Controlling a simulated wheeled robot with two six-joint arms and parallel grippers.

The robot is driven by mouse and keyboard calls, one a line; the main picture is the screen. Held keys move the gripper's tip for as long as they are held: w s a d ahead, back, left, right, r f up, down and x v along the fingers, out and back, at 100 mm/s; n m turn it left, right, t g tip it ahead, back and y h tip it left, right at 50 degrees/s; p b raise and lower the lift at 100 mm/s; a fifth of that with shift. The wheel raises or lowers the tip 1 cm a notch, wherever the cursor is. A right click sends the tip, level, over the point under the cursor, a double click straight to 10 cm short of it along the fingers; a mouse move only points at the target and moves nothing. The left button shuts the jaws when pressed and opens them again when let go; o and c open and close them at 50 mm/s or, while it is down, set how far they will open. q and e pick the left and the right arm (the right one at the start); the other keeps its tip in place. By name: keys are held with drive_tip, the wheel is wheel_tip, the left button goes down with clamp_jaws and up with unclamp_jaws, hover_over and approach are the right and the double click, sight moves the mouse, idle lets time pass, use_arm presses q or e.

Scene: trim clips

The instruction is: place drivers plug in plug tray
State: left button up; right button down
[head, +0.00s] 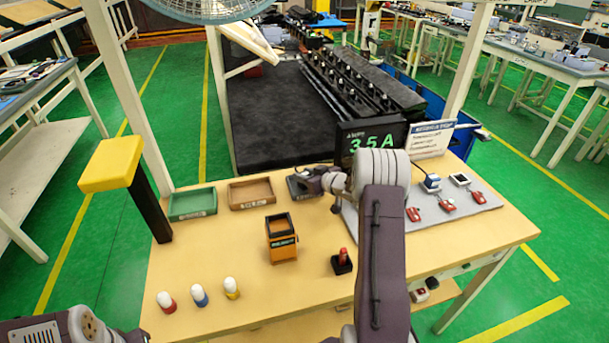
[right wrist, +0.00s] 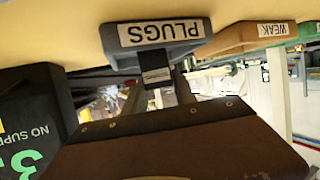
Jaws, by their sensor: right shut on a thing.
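The plug tray (head: 297,190) is a dark grey tray at the back of the table, partly hidden by my right gripper (head: 318,186). In the right wrist view the plug tray (right wrist: 162,32) shows upside down, with a white PLUGS label. My right gripper is shut on a small dark piece with a pale label, which I take as the driver's plug (right wrist: 155,74). The plug is close to the tray's labelled side; whether they touch is unclear. The plug cannot be made out in the head view. Part of my left arm shows at lower left, its gripper out of frame.
A brown tray (head: 251,193) and a green tray (head: 192,203) stand left of the plug tray. An orange holder (head: 283,250), a black stand with a red top (head: 342,264) and three bottles are nearer. A grey mat (head: 480,207) with red clips lies right.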

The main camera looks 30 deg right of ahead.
drive_tip(key=c, duration=1)
unclamp_jaws()
drive_tip(key=shift+f, duration=0.15)
drive_tip(key=shift+r, duration=0.35)
drive_tip(key=v, duration=1.2)
drive_tip(key=shift+f+p, duration=0.1)
drive_tip(key=shift+p, duration=0.3)
